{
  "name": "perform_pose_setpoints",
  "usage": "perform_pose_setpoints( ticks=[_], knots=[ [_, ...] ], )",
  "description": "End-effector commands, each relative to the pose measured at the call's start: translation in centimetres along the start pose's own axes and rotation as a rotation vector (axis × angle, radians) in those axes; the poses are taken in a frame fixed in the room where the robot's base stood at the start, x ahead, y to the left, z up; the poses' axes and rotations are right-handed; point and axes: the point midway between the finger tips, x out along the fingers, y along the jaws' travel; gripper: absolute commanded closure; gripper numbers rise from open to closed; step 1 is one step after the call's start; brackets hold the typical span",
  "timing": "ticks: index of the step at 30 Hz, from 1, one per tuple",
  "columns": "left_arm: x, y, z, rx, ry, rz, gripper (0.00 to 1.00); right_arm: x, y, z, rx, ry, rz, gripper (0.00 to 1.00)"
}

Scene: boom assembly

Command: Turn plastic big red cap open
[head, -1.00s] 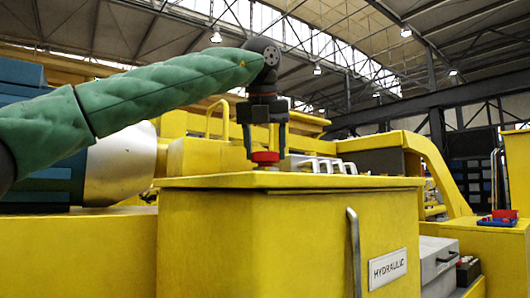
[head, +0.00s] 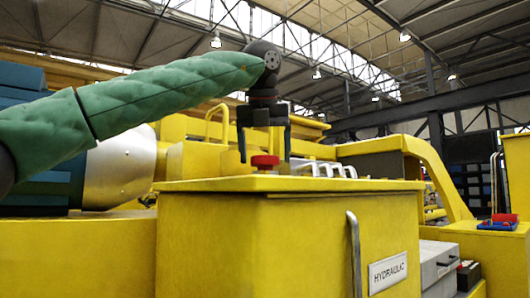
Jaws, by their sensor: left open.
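The big red cap (head: 265,161) sits on the top of the yellow hydraulic tank (head: 300,230). My left gripper (head: 265,157) points down over it from the green-sleeved arm. Its two fingers are apart, one to the left of the cap and one to the right. The fingers look clear of the cap, with gaps on both sides. Whether the cap is loosened cannot be told. My right gripper is not in view.
Silver handles or fittings (head: 322,169) stand on the tank behind and right of the cap. A vertical grab bar (head: 355,255) is on the tank's front. A blue tray with red items (head: 499,222) lies at the far right.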

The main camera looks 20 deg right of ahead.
Motion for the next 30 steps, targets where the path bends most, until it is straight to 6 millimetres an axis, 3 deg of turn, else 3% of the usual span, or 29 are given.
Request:
perform_pose_setpoints(
  ticks=[4, 6, 16, 30],
  knots=[
    [-1.3, -0.1, 0.0, 0.0, -0.001, -0.001, 0.21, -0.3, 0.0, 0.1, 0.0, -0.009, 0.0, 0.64],
    [-2.3, -0.1, -0.1, 0.0, -0.001, 0.0, 0.21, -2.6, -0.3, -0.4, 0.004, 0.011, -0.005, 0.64],
    [-6.8, -0.1, 0.0, -0.001, 0.0, -0.001, 0.21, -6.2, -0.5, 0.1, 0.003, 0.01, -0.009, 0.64],
    [-7.5, 0.0, 0.1, 0.0, 0.001, 0.0, 0.21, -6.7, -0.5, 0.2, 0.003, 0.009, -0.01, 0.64]
  ],
)
